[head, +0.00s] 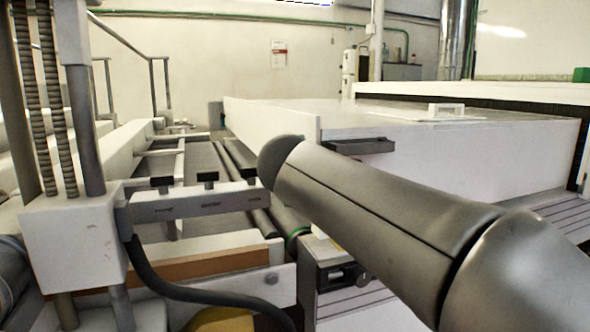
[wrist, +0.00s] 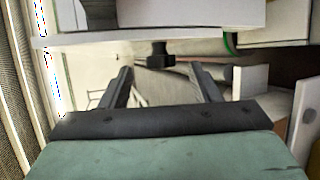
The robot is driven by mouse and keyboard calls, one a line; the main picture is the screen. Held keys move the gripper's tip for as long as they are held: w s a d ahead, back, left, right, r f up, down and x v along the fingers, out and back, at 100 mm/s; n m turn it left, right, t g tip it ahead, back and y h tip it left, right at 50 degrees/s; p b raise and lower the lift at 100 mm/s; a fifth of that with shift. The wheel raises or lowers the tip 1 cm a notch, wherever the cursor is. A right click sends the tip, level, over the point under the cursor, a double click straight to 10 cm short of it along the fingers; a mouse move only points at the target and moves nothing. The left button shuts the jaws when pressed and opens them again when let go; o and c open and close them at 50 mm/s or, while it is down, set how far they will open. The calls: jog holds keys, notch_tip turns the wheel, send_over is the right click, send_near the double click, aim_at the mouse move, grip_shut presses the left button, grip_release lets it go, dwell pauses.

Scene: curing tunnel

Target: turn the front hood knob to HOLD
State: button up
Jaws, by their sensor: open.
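In the head view a grey control bar (head: 195,203) carries a row of black knobs: a left knob (head: 161,181), a middle knob (head: 207,178) and a right knob (head: 251,166). Small labels under them are too small to read, so I cannot tell which is the front hood knob or its setting. In the wrist view my gripper (wrist: 161,72) is open and empty, its two dark fingers apart. A black knob (wrist: 160,56) shows ahead, roughly centred between the fingertips; contact is not visible. My gripper is hidden in the head view, where my dark arm crosses the right side.
A white hood (head: 450,150) with a dark handle block (head: 360,146) stands at the right. A roller conveyor (head: 205,160) runs behind the bar. A white box on posts (head: 75,245) bears the bar's left end, and a black cable (head: 190,292) hangs below it.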

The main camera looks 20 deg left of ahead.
jog(key=p+v, duration=0.1)
jog(key=v, duration=1.2)
jog(key=shift+s, duration=0.1)
